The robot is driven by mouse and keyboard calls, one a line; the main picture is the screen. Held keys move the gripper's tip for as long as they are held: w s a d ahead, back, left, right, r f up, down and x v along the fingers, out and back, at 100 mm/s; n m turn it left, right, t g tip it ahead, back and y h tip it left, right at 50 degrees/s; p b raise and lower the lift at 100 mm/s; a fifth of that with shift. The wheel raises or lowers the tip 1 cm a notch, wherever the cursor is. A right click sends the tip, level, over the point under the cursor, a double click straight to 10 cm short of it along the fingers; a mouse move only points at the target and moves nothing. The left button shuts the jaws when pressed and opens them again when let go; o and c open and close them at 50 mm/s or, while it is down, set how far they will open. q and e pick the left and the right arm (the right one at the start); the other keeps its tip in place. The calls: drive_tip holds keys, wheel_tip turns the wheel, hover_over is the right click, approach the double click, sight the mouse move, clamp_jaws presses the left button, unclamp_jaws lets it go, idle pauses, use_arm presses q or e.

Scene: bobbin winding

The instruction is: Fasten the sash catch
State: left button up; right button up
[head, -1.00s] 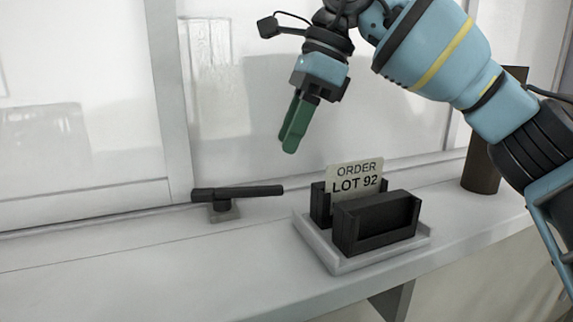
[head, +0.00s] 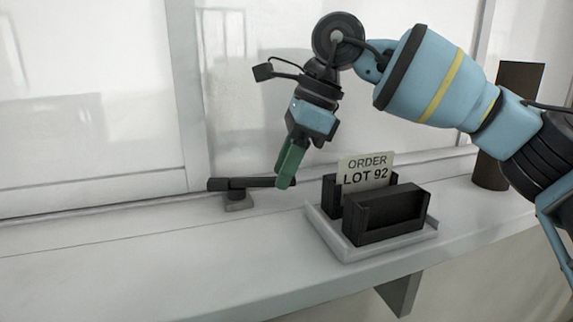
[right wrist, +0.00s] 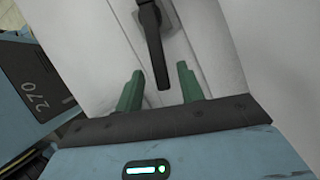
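The sash catch is a black lever (head: 228,184) on a small grey base (head: 238,203), on the sill against the window frame. Its handle points right in the head view. My right gripper (head: 284,183) is beside the handle's right end, fingers pointing down. In the right wrist view the green fingers (right wrist: 158,88) are spread apart, and the black handle (right wrist: 154,45) reaches down into the gap between them. No finger is seen touching it. The handle's tip is partly hidden behind the fingers in the head view. My left gripper is not in view.
A grey tray (head: 345,250) with a black holder (head: 385,217) and an "ORDER LOT 92" card (head: 366,172) stands just right of the gripper. A dark brown cylinder (head: 492,165) stands further right. The sill left of the catch is clear.

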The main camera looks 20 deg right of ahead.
drive_tip(key=shift+f, duration=0.15)
clamp_jaws()
drive_tip(key=shift+w, duration=0.15)
